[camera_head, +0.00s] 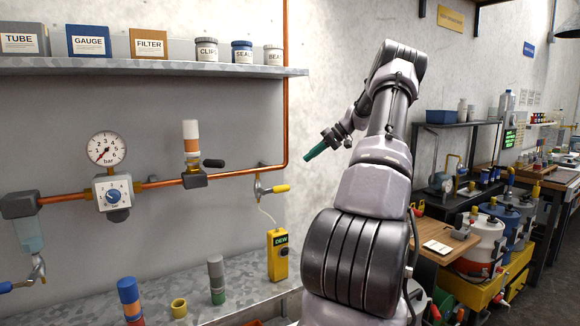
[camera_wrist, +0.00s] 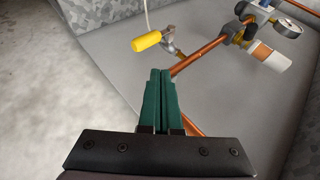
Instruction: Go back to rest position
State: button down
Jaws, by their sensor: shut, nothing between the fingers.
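My gripper (camera_head: 316,152) is at the end of my raised arm in the head view. Its green fingers point left toward the wall panel and hang in free air. In the wrist view my gripper (camera_wrist: 160,74) has both green fingers together, with nothing between them. A yellow-handled valve (camera_wrist: 147,41) shows beyond the fingertips in the wrist view. The same yellow-handled valve (camera_head: 272,188) is on the panel in the head view, left of and below my gripper. I cannot tell the exact gap between them.
A copper pipe (camera_head: 233,173) with a pressure gauge (camera_head: 106,149) runs along the panel. A shelf (camera_head: 150,68) holds labelled boxes and jars. A yellow DEW meter (camera_head: 278,257) stands on the ledge near several cylinders. Drums (camera_head: 482,240) and a wooden table (camera_head: 445,240) stand at the right.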

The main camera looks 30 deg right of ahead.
jog(key=s+a+r+g+h, duration=0.15)
jog(key=s+a+r, duration=0.4)
jog(key=a, duration=0.65)
jog(key=s+a+r+g+h, duration=0.1)
jog(key=s+a+r+h, duration=0.4)
jog(key=a, duration=0.6)
jog(key=s+a+m+t, duration=0.1)
jog(key=s+a, duration=0.2)
jog(key=s, duration=0.5)
jog(key=s+a+r+m+t, duration=0.1)
jog(key=s+a+t, duration=0.1)
jog(key=s+a, duration=0.2)
jog(key=s+a+r+t, duration=0.1)
jog(key=s+a, duration=0.3)
jog(key=s, duration=0.7)
jog(key=shift+s+a+m, duration=0.25)
jog(key=shift+s+m, duration=0.05)
jog(key=shift+m, duration=0.1)
jog(key=shift+t, duration=0.25)
